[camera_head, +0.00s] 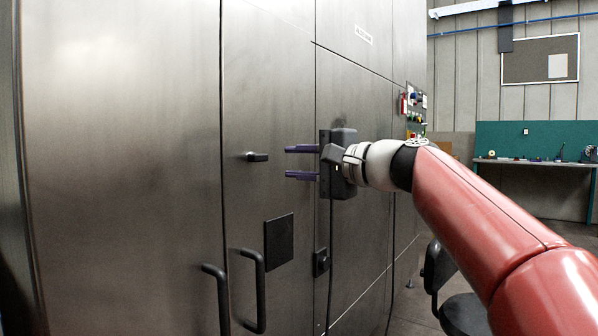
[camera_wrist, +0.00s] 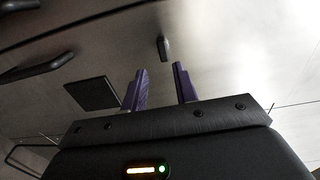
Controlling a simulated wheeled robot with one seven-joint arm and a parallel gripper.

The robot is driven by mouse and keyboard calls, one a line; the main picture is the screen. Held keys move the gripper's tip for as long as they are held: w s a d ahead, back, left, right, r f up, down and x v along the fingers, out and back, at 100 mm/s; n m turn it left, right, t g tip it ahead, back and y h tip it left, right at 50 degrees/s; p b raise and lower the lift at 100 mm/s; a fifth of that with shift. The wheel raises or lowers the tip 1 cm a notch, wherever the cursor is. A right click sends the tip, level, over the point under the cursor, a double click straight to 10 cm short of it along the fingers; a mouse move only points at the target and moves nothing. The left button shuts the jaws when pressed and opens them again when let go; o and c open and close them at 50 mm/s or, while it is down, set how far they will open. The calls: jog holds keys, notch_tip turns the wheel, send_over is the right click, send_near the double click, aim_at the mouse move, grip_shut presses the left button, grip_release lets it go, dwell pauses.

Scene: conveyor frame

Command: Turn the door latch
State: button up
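The door latch (camera_head: 257,157) is a small dark lever lying level on the grey metal cabinet door (camera_head: 268,75), in the middle of the head view. In the wrist view the latch (camera_wrist: 163,48) shows above the fingers, near the line of the gap between them. My gripper (camera_head: 286,162) is to the right of the latch, with its two purple fingers pointing left toward it. The fingers are apart and nothing is between them. The wrist view shows the open fingers (camera_wrist: 160,77) too. The gripper does not touch the latch.
Two dark bar handles, one left (camera_head: 218,298) and one right (camera_head: 253,290), stick out low on the doors. A dark square panel (camera_head: 279,242) and a small black lock (camera_head: 321,262) are below the gripper. A dark chair (camera_head: 450,290) stands at lower right, before a green-backed bench (camera_head: 540,163).

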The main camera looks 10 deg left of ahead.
aim_at(262, 158)
jog(key=p+x, duration=0.1)
jog(key=x, duration=0.1)
jog(key=p+x, duration=0.1)
jog(key=x, duration=0.2)
jog(key=p+x, duration=0.1)
jog(key=x, duration=0.2)
jog(key=shift+r+p, duration=0.25)
jog(key=shift+p, duration=0.05)
jog(key=c, duration=0.6)
jog(key=m, duration=1.2)
jog(key=shift+m, duration=0.4)
jog(key=m, duration=0.4)
jog(key=shift+m, duration=0.3)
jog(key=o, duration=0.8)
